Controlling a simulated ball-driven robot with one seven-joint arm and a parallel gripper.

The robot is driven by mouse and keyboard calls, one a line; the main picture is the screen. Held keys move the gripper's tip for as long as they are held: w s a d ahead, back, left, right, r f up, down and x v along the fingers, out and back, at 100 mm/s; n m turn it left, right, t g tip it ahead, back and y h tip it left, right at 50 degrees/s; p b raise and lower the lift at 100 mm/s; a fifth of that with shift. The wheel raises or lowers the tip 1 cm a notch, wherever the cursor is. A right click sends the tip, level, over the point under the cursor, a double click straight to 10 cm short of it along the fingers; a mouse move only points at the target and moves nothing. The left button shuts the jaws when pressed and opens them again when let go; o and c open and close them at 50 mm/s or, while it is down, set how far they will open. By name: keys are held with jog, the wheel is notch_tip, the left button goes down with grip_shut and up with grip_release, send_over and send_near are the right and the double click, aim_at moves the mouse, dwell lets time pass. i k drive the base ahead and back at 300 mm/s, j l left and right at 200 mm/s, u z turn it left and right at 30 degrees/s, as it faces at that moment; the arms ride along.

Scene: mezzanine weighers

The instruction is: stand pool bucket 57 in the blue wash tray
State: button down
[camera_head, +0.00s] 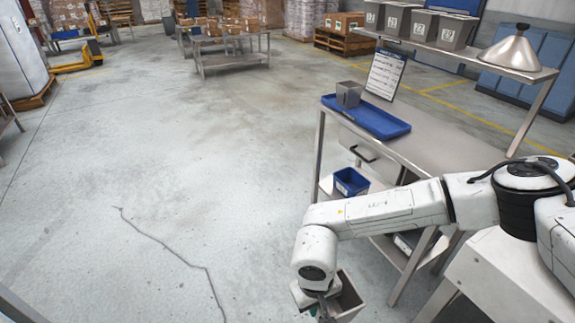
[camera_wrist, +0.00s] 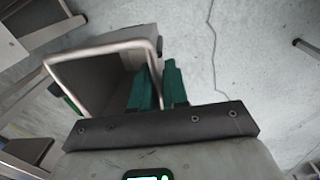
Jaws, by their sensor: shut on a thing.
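A grey metal bucket (camera_head: 346,304) hangs below my wrist at the bottom of the head view; no number on it can be read. In the wrist view the bucket (camera_wrist: 85,80) is tilted, its open mouth facing the camera. My gripper (camera_wrist: 157,88) has its green fingers shut on the bucket's wall at the rim. In the head view my gripper (camera_head: 322,311) is mostly hidden under the wrist. The blue wash tray (camera_head: 385,127) lies on the steel table, well above and beyond the held bucket in the picture. Another grey bucket (camera_head: 348,95) stands at its left end.
A sign board (camera_head: 385,73) stands behind the tray. Several labelled grey buckets (camera_head: 424,25) and a metal funnel-like cover (camera_head: 510,52) are on the raised shelf. A small blue bin (camera_head: 350,182) sits on the table's lower shelf (camera_head: 378,186). The floor to the left is open.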

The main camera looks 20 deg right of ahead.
aim_at(379, 123)
jog(key=i+u, duration=0.2)
jog(key=i, duration=0.55)
jog(key=i+u, duration=0.25)
jog(key=i, duration=0.5)
jog(key=i+u, duration=0.25)
jog(key=i, duration=0.5)
jog(key=i+u, duration=0.3)
jog(key=i, duration=0.45)
jog(key=i+z, duration=0.2)
jog(key=z, duration=1.25)
